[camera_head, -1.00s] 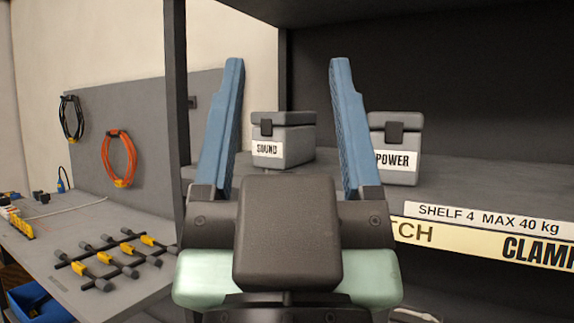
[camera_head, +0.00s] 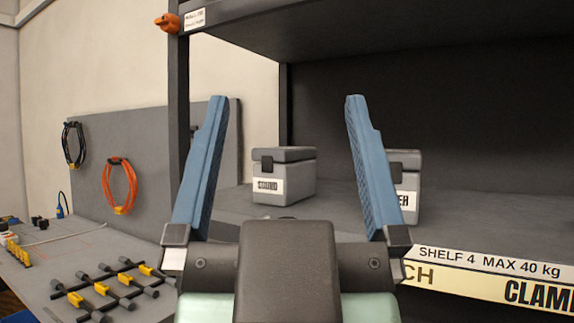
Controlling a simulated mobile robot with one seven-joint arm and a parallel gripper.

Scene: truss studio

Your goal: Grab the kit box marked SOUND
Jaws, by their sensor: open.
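The kit box marked SOUND (camera_head: 290,178) is grey with a dark latch and a white label, and it stands upright on the shelf (camera_head: 480,222). My gripper (camera_head: 284,100) is open, its two blue fingers pointing up and away from the camera. The SOUND box shows between the fingers, beyond them, with nothing held. A second grey box (camera_head: 409,203) stands to the right; my right finger covers part of it, and only the end of its label, "ER", shows.
A dark rack post (camera_head: 178,110) stands left of the shelf, with another shelf board (camera_head: 300,30) above. A label strip (camera_head: 490,262) runs along the shelf's front edge. At left, a bench holds clamps (camera_head: 115,285), and cables (camera_head: 119,186) hang on a grey panel.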

